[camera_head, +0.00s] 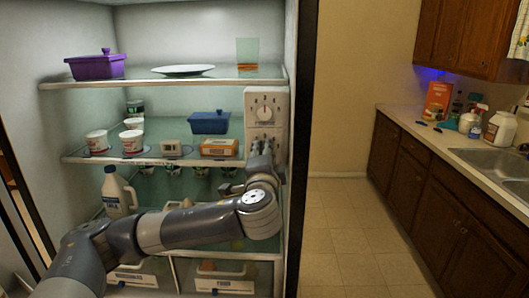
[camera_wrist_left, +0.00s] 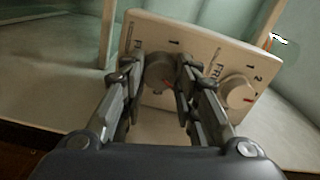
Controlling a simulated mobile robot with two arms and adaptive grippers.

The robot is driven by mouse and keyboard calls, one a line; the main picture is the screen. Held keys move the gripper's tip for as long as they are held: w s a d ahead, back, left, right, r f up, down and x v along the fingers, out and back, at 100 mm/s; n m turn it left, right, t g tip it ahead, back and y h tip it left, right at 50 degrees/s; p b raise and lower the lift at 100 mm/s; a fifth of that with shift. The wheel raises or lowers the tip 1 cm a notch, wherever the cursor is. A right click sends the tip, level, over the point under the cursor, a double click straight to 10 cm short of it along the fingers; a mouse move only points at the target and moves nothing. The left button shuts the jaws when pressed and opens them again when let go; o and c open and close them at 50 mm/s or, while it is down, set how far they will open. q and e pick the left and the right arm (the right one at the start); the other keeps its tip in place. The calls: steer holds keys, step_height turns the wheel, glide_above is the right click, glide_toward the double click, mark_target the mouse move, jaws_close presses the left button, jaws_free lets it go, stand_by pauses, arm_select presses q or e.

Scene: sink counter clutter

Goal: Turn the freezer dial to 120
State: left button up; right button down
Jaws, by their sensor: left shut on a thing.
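The cream control panel (camera_head: 277,100) is on the right inner wall of the open refrigerator, with one dial above another. The upper dial (camera_head: 264,113) is clear of my gripper; the lower one is hidden behind it. My left gripper (camera_head: 261,149) is at the lower part of the panel. In the left wrist view, my left gripper (camera_wrist_left: 158,67) is shut with its fingers on either side of a round grey dial (camera_wrist_left: 160,76) bearing a red mark. The other dial (camera_wrist_left: 239,92) stands free to its right, its red mark visible. Labels are partly covered, so I cannot read which dial is the freezer one.
Shelves beside the panel hold a purple pot (camera_head: 95,67), a plate (camera_head: 183,70), a glass (camera_head: 247,54), a blue container (camera_head: 209,123) and an orange-white box (camera_head: 219,148). A milk jug (camera_head: 116,193) stands below, left of my arm. Open floor (camera_head: 345,235) lies right of the refrigerator.

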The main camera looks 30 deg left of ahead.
arm_select(q)
steer(key=shift+m+p, duration=0.45)
steer(key=shift+m, duration=0.65)
steer(key=o, duration=1.1)
steer(key=shift+c, duration=0.2)
steer(key=v, duration=1.2)
